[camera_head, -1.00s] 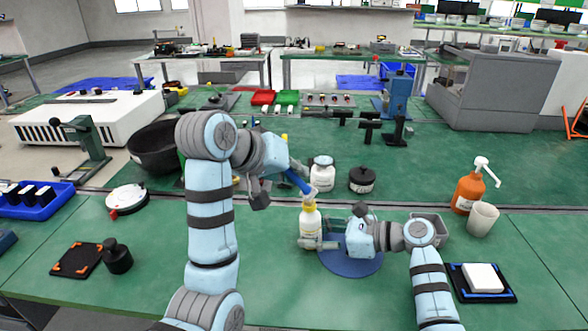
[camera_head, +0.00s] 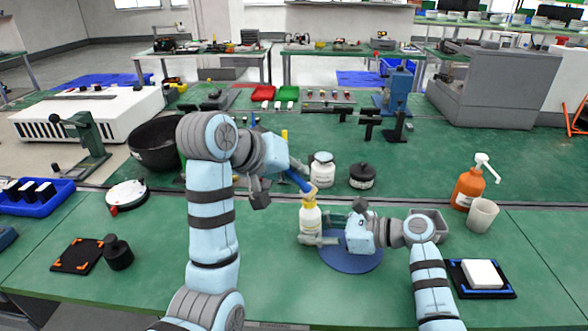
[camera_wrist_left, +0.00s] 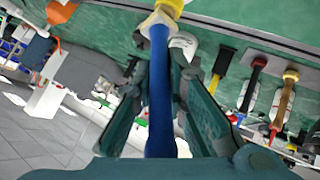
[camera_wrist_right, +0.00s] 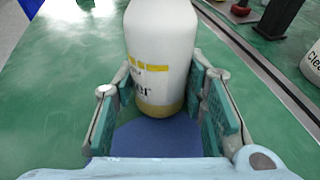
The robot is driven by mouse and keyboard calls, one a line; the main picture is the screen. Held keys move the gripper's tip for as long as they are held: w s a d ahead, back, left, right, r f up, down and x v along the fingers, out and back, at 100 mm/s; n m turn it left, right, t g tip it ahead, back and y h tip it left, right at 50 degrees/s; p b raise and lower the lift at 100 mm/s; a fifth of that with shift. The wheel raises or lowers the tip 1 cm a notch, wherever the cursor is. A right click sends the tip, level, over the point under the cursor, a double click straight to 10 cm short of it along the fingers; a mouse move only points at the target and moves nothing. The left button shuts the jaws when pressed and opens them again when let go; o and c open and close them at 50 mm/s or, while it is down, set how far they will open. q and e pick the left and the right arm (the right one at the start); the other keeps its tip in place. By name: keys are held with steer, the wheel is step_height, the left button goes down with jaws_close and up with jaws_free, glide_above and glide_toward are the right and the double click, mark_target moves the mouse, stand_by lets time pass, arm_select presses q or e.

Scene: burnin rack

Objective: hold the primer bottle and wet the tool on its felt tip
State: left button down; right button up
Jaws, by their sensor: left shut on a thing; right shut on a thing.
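The primer bottle (camera_head: 310,219) is white with a yellow top and stands roughly upright at the left edge of the round blue mat. My right gripper (camera_head: 322,231) is shut around its body from the right; the bottle also shows between the fingers in the right wrist view (camera_wrist_right: 160,50). My left gripper (camera_head: 284,178) is shut on the blue handle of the tool (camera_head: 298,181). The tool slants down to the right, its pale end at the bottle's yellow top. The left wrist view shows the tool (camera_wrist_left: 159,85) reaching that top; exact contact at the felt tip is hard to make out.
The blue mat (camera_head: 352,262) lies under my right gripper. A white jar (camera_head: 321,171) and a black pot (camera_head: 362,176) stand behind the bottle. An orange pump bottle (camera_head: 467,190) and a cup (camera_head: 482,215) stand at right. The front middle of the table is clear.

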arm_select(q)
step_height(320, 180, up, 7)
stand_by(0.6)
stand_by(0.3)
arm_select(e)
steer(key=o, duration=0.9)
